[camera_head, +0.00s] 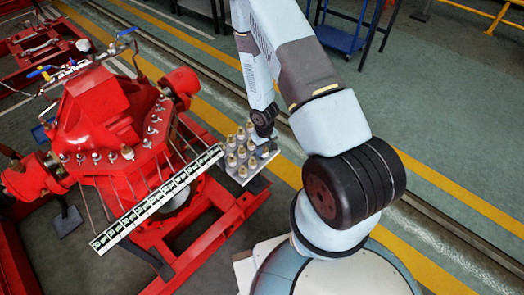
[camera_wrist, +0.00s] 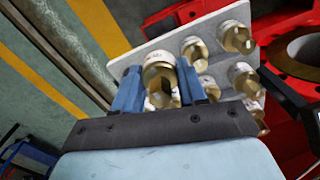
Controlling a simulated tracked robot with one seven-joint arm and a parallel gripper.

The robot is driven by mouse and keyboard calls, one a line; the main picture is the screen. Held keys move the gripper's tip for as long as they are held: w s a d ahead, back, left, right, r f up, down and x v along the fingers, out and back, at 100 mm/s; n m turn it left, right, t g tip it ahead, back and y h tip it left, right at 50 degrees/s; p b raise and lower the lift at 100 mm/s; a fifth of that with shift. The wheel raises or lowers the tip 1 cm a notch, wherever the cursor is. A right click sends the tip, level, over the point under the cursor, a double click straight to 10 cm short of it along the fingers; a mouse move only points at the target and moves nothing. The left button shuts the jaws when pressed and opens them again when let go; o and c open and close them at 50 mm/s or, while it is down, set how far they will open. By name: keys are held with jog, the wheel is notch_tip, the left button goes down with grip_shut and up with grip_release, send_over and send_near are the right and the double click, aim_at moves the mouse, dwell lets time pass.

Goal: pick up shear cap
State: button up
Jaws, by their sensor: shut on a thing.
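Several shear caps with brass-coloured ends and pale silver bodies stand on a light grey plate (camera_head: 243,176) beside the red machine. In the wrist view, my gripper (camera_wrist: 158,88) has its two blue fingers on either side of one shear cap (camera_wrist: 159,75), and is shut on it. This cap is at the left end of the group, and its lower part is partly hidden by the fingers. The plate (camera_wrist: 178,40) lies behind it; I cannot tell whether the cap touches the plate. In the head view, my gripper (camera_head: 262,138) is over the plate, its fingers too small to make out.
Other shear caps (camera_wrist: 236,38) stand close to the right of my gripper. The red pumpset (camera_head: 105,115) with a row of fittings and a long labelled strip (camera_head: 160,196) is left of the plate. Open floor (camera_head: 440,120) lies to the right.

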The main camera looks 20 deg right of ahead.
jog(key=s+r, duration=0.6)
jog(key=s, duration=0.5)
jog(key=shift+d+r, duration=0.15)
jog(key=shift+d, duration=0.05)
jog(key=shift+m, duration=0.6)
jog(key=w+r, duration=0.1)
jog(key=w, duration=0.6)
jog(key=w+r, duration=0.1)
jog(key=w, duration=0.3)
jog(key=shift+w+r, duration=0.3)
jog(key=w+d+r+m, duration=0.1)
jog(key=w+r, duration=0.8)
jog(key=w, duration=0.3)
jog(key=shift+w+d+r+m, duration=0.15)
jog(key=shift+w+r+m, duration=0.05)
jog(key=shift+m, duration=0.2)
